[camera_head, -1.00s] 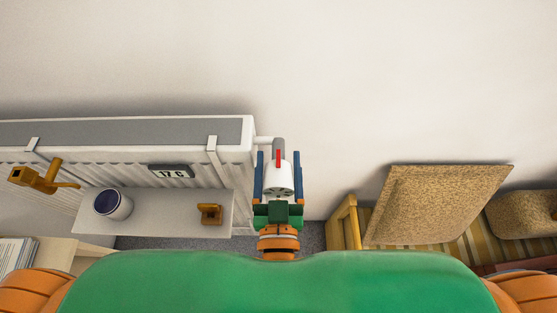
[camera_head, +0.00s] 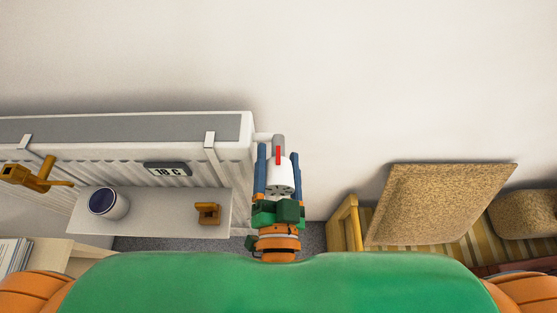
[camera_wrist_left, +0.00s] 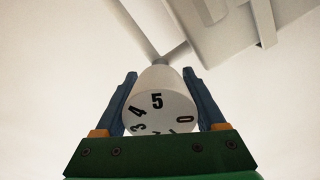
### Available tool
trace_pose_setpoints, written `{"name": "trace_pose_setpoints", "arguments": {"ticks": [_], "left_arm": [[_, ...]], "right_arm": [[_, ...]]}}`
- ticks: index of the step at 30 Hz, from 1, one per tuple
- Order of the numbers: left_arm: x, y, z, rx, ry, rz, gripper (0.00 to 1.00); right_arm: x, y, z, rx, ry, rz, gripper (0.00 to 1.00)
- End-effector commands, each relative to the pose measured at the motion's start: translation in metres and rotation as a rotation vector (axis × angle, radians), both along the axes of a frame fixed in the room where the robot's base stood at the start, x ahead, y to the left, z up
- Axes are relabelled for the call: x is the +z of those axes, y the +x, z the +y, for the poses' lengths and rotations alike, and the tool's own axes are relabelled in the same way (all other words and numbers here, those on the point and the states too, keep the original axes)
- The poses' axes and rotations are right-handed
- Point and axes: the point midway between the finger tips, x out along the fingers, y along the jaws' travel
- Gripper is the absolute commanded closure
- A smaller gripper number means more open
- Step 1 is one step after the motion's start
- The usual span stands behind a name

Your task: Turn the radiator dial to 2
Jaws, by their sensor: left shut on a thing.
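The white radiator dial (camera_head: 280,178) sits on a grey valve stem at the radiator's right end, with a red mark (camera_head: 278,155) on its upper side. My left gripper (camera_head: 278,165) is shut on the dial, one blue finger on each side. In the left wrist view the dial's face (camera_wrist_left: 158,112) shows black numbers, with 5 at the top, 4 and 3 down the left, and 0 at the right. The lower numbers are partly hidden by my gripper's green body. The red mark does not show there. My right gripper is not in view.
The white radiator (camera_head: 120,130) runs left along the wall, with a small temperature display (camera_head: 168,169). Below it a pale shelf (camera_head: 160,215) holds a pot (camera_head: 108,203) and a brown block (camera_head: 208,213). A cork-like cushion (camera_head: 440,205) is on the right. The wall above is bare.

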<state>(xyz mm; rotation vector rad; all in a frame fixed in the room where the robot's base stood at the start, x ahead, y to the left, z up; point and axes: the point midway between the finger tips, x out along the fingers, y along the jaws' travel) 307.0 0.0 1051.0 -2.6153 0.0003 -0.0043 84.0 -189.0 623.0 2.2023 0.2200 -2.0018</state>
Motion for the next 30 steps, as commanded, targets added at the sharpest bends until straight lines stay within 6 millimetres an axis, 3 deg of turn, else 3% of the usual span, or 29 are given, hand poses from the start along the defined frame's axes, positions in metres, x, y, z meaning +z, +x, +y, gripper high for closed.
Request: {"name": "trace_pose_setpoints", "arguments": {"ticks": [22, 23, 24, 30], "left_arm": [[0.0004, 0.0004, 0.0007, 0.003, 0.095, -0.001, 0.84], [0.0004, 0.0004, 0.0007, 0.003, 0.095, -0.001, 0.23], [0.0004, 0.0004, 0.0006, 0.003, 0.095, -0.001, 0.16], [0.0003, 0.0002, 0.0004, 0.002, 0.094, -0.001, 0.16]], "right_arm": [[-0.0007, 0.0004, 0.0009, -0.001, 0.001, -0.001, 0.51], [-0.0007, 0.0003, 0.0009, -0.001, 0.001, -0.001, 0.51], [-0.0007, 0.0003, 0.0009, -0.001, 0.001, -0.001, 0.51], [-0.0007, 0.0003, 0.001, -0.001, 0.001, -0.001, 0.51]]}}
